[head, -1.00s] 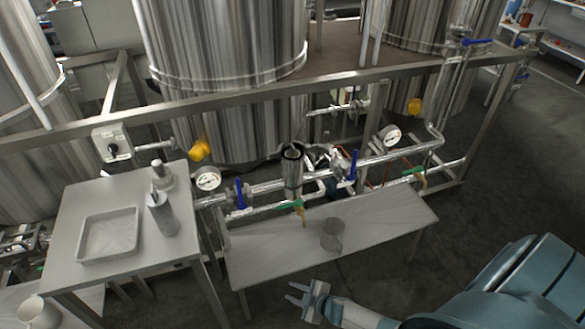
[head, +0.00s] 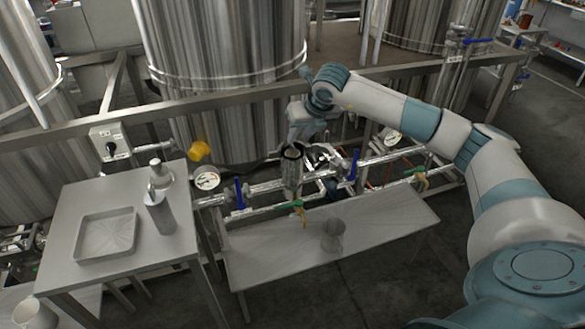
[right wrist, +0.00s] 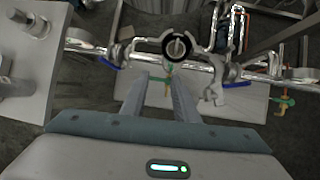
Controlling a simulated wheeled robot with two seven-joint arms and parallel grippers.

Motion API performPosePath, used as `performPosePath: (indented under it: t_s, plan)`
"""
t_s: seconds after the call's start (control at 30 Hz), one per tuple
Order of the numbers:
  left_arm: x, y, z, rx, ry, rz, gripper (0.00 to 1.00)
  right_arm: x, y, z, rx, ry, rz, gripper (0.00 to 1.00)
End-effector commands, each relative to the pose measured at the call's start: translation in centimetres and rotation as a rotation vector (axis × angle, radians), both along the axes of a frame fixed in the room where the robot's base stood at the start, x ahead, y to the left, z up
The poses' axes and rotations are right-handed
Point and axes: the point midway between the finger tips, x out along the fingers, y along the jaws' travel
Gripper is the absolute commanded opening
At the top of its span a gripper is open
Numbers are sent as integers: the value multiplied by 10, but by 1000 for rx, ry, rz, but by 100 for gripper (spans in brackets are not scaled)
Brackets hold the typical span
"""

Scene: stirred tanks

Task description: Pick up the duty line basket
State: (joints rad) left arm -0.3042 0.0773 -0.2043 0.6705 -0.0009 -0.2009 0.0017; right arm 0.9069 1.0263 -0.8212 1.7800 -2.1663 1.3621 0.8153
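An upright steel strainer housing (head: 292,175) with a dark open rim stands on the pipework behind the low bench. My right gripper (head: 294,138) is above the housing in the head view, pointing down. In the right wrist view the two fingers of my right gripper (right wrist: 160,80) are apart with nothing between them, and the ring lies beyond their tips. My left gripper is not in view.
Blue-handled valves (head: 239,192), a gauge (head: 207,181) and pipes flank the housing. A frame rail (head: 230,100) runs behind. A grey jug (head: 332,236) stands on the low bench (head: 270,262). The left table (head: 75,205) holds a tray (head: 106,234) and a steel cylinder (head: 161,213).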

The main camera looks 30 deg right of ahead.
Motion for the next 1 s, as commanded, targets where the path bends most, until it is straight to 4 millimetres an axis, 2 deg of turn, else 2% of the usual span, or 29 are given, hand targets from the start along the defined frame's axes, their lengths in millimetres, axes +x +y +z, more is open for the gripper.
performPosePath:
  t_s: [0.03, 0.17, 0.57, 0.77, 0.9, 1.0]
  plan:
    - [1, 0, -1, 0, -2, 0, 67, -1, -11, 12, -43, -17, -16, 27]
    - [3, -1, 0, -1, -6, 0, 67, -3, -25, 25, -100, -36, -41, 27]
    - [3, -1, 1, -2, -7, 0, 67, -2, -26, 25, -104, -37, -43, 27]
    - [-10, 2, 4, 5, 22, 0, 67, 5, -28, 15, -103, -35, -43, 27]
    - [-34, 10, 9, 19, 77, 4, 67, 15, -30, 0, -101, -33, -44, 27]
    - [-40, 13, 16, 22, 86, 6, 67, 25, -32, -16, -102, -33, -44, 27]
